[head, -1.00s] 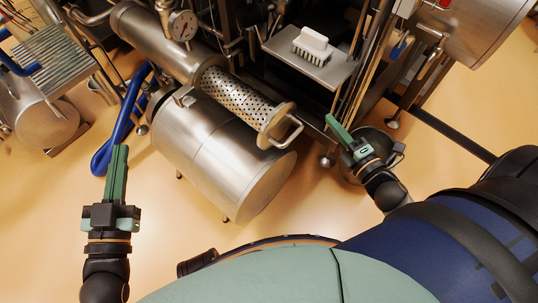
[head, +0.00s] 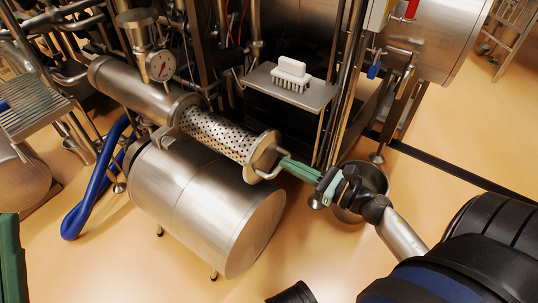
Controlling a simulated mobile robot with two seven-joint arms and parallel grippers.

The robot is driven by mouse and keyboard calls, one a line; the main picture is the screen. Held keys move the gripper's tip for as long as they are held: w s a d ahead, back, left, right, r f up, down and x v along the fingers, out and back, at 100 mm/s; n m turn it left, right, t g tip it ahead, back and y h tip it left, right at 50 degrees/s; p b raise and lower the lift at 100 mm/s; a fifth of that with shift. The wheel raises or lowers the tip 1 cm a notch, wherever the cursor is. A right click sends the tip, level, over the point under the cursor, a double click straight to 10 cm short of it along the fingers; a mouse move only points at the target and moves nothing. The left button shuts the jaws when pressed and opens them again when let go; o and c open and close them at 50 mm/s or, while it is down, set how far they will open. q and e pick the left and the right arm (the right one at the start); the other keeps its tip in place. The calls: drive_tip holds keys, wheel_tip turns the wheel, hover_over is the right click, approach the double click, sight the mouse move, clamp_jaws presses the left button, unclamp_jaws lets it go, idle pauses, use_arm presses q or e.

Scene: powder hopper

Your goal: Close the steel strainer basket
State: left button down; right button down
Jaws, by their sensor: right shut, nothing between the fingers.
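The steel strainer basket (head: 215,132) is a perforated cylinder sticking well out of its steel housing tube (head: 135,93), toward the lower right. Its round end plate (head: 262,150) carries a bent handle (head: 272,171). My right gripper (head: 287,164) is shut with its green fingertips at the end plate, by the handle. Whether they touch it I cannot tell. My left gripper (head: 10,258) shows only in part at the lower left edge, away from the basket, and its fingertips' gap is not clear.
A large steel drum (head: 205,205) lies beneath the basket. A shelf (head: 300,92) with a white brush (head: 291,72) is above right. A steel bucket (head: 372,178) stands behind my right gripper. A blue hose (head: 88,190) hangs at left. Open floor lies in front.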

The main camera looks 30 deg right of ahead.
sight(259, 149)
use_arm(q)
drive_tip(key=shift+f, duration=0.15)
use_arm(e)
drive_tip(key=x, duration=0.6)
drive_tip(key=shift+w+a, duration=0.1)
drive_tip(key=shift+w, duration=0.15)
